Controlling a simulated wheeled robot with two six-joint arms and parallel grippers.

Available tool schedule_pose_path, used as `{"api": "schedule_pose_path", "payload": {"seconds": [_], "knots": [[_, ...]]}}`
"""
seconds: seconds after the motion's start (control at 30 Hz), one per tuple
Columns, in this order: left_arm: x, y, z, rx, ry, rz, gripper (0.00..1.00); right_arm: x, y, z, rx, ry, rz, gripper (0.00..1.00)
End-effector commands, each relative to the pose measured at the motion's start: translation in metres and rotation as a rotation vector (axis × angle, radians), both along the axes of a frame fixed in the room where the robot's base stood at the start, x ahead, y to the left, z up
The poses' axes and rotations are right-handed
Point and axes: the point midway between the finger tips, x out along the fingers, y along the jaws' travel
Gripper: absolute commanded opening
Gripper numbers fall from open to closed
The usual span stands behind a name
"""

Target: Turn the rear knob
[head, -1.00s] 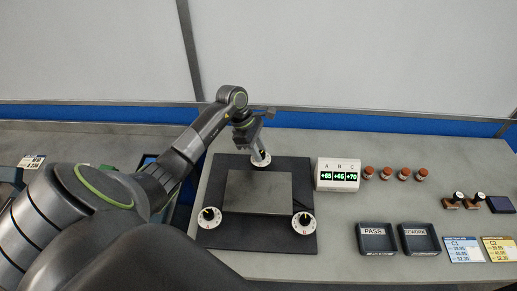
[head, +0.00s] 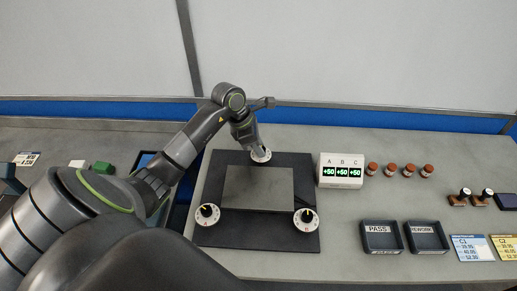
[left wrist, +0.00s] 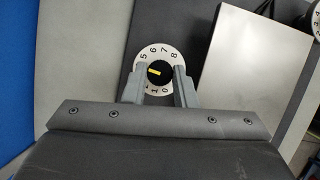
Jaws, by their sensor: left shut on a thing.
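The rear knob (head: 261,157) is a white numbered dial at the back edge of the dark plate. In the left wrist view its black centre (left wrist: 157,73) carries a yellow pointer mark, lying roughly crosswise. My left gripper (head: 259,148) reaches down onto it from behind. In the left wrist view the gripper's two fingers (left wrist: 157,82) stand on either side of the black centre and are shut on it. The fingers hide part of the number ring. My right gripper is not in view.
Two more knobs sit at the front left (head: 208,214) and front right (head: 305,220) of the plate, around a raised grey block (head: 258,188). A display (head: 341,171) reads +50 under A, B and C. PASS (head: 381,237) and REWORK (head: 426,237) trays lie to the right.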

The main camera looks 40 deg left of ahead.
Motion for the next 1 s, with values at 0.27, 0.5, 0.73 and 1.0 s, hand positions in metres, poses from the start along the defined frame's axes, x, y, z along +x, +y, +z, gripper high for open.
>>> {"api": "schedule_pose_path", "payload": {"seconds": [0.27, 0.5, 0.73, 1.0], "knots": [[-0.001, -0.002, -0.003, 0.001, -0.006, 0.254, 0.02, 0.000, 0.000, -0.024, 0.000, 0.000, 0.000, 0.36], [-0.002, -0.003, -0.002, 0.000, -0.003, 0.443, 0.02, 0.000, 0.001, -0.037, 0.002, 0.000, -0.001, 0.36], [-0.002, -0.004, -0.001, 0.001, -0.002, 0.562, 0.02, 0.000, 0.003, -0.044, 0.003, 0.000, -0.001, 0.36], [-0.002, -0.004, 0.001, -0.001, -0.003, 0.623, 0.02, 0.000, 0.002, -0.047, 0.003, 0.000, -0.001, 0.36]]}}
